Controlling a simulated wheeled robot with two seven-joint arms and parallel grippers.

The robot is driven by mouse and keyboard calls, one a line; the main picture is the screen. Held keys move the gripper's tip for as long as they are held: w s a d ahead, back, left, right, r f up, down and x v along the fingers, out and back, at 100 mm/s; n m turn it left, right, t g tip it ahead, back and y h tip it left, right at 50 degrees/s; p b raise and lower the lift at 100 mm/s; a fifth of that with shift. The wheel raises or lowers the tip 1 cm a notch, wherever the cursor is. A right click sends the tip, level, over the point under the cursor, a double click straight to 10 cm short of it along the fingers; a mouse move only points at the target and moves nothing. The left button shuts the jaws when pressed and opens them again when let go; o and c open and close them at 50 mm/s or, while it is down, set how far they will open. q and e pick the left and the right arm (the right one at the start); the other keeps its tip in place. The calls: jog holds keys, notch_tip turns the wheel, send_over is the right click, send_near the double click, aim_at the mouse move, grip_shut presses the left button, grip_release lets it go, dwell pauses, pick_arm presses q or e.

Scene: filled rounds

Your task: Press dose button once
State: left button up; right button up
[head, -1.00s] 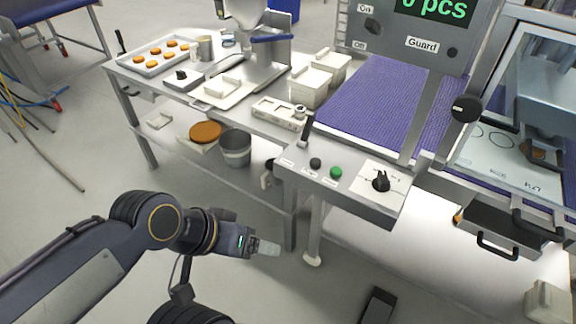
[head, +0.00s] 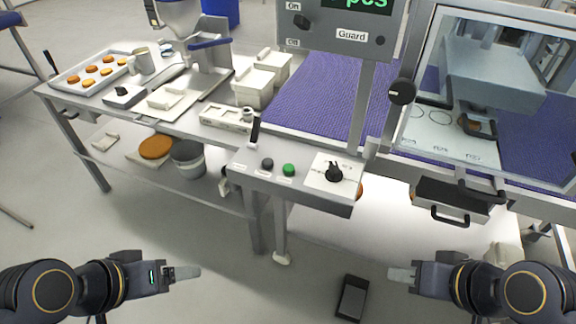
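A sloped grey control panel (head: 246,166) sits at the front of the machine, in the middle of the head view. It carries a black button (head: 267,164), a green button (head: 289,170), a black lever (head: 255,130) and a black dial (head: 334,173) on a white plate. The small labels below the buttons are too small to read, so I cannot tell which one is the dose button. My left gripper (head: 185,273) and my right gripper (head: 402,275) are low in front of the panel, apart from it. Their pale fingers are seen side-on, and the gap between them cannot be made out.
A purple conveyor belt (head: 318,97) runs behind the panel. A guard window (head: 448,133) and a drawer with a handle (head: 450,200) are at right. A tray of orange rounds (head: 72,80) is at left. A black pedal (head: 352,297) lies on the floor. Space before the panel is clear.

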pick_arm(q)
grip_shut()
dwell(0.6)
dwell(0.8)
dwell(0.4)
